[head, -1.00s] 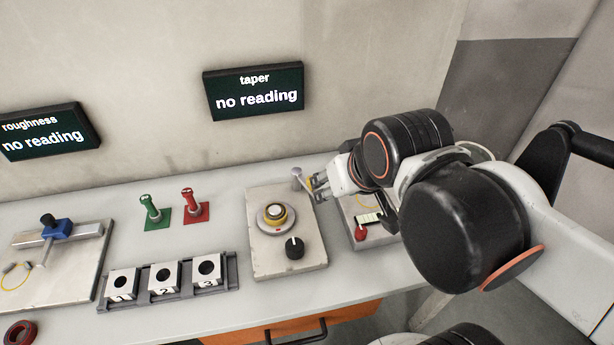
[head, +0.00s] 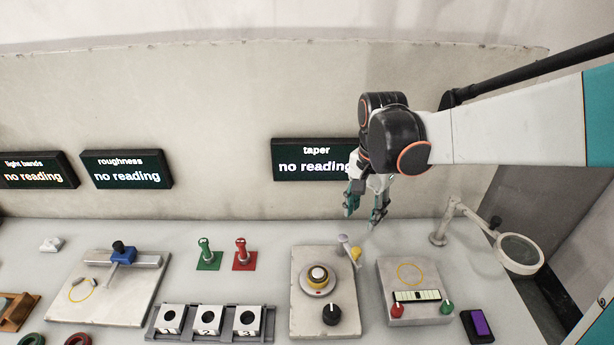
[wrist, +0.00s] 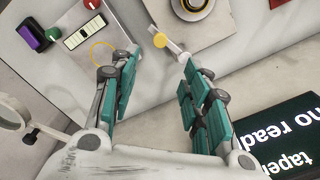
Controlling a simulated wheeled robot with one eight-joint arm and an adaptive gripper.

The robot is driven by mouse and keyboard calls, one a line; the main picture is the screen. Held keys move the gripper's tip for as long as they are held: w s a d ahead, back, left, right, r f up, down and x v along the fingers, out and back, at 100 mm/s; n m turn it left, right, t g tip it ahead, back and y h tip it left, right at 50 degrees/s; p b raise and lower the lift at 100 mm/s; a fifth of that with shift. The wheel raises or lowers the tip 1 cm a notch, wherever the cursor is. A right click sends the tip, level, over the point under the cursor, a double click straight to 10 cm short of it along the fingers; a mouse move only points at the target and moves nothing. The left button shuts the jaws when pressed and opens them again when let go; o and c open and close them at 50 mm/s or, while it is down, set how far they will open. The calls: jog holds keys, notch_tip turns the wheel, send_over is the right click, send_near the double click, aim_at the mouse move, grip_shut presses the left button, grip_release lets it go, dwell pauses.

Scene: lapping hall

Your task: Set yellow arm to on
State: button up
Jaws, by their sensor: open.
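The yellow arm (head: 356,253) is a small lever with a yellow knob, beside a pale grey post at the upper right corner of a pale plate (head: 308,325). In the wrist view its yellow knob (wrist: 160,40) shows just beyond my fingertips, with the pale post at its right. My gripper (head: 362,220) points down above and behind the lever in the head view, apart from it as far as I can tell. In the wrist view my gripper (wrist: 160,56) is open, with teal-padded fingers spread and nothing between them. No on or off marking is readable.
The plate also carries a yellow-ringed dial (head: 318,279) and a black knob (head: 331,314). At right are a panel with red and green knobs (head: 410,274) and a magnifier (head: 520,253). The taper display (head: 305,160) reads "no reading" behind my gripper.

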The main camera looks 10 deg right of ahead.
aim_at(357, 250)
jog(key=shift+m, duration=0.3)
jog(key=f+b, duration=0.1)
jog(key=f, duration=0.3)
jog(key=f+b, duration=0.2)
jog(key=f, duration=0.3)
jog(key=f+b, duration=0.1)
jog(key=f, duration=0.4)
jog(key=shift+w+f, duration=0.1)
jog(key=shift+w, duration=0.15)
grip_shut()
